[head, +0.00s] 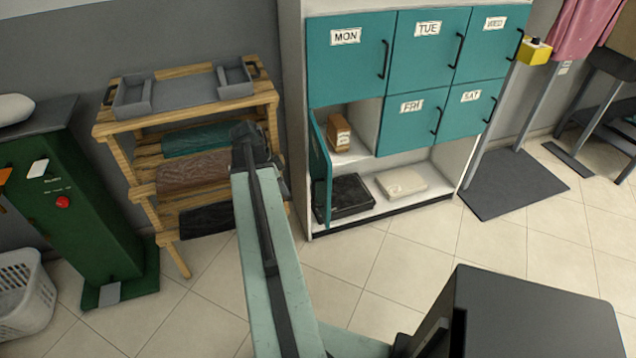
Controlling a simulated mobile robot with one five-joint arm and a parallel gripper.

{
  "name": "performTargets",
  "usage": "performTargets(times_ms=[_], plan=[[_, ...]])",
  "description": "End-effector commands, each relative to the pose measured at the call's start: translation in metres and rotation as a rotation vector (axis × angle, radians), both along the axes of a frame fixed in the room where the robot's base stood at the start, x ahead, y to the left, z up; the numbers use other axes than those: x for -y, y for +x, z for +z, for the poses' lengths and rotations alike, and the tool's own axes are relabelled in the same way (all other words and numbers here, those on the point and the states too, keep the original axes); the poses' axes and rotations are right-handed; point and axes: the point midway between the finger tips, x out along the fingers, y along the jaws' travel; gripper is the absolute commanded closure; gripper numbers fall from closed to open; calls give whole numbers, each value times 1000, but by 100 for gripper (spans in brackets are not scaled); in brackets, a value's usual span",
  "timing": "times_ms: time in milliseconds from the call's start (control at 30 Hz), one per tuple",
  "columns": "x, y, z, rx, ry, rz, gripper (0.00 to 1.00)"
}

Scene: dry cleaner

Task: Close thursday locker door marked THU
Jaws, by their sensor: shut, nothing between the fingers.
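The teal locker door (320,172) at the lower left of the locker bank stands open, swung outward and seen nearly edge-on. Its face and any THU mark cannot be read from here. Its open compartment (360,128) beside the FRI door holds a small brown box (339,133). My gripper (272,165), at the end of my pale green arm, is shut and empty. It appears left of the open door in the picture, in front of the wooden rack, with a gap between them. My arm partly hides its fingers.
The MON (347,62), TUE, WED, FRI (412,122) and SAT doors are shut. A black case (345,196) and a cream folded item (402,182) lie in the open bottom bay. A wooden rack (128,132) stands left. Tiled floor before the lockers (400,262) is clear.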

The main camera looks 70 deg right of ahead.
Motion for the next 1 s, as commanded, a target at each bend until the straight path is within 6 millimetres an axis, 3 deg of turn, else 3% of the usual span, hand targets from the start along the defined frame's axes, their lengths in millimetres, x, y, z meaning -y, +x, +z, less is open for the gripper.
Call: performTargets(times_ms=[33,100,267,367,833,900,1000], plan=[[11,-17,13,1,-17,-70,100],[19,-31,16,1,-37,-135,100],[22,-37,12,1,-46,-166,100],[23,-38,2,2,-46,-164,100],[41,-67,-91,2,-44,-161,100],[48,-78,-80,2,-44,-161,100],[56,-89,-79,2,-45,-160,100]])
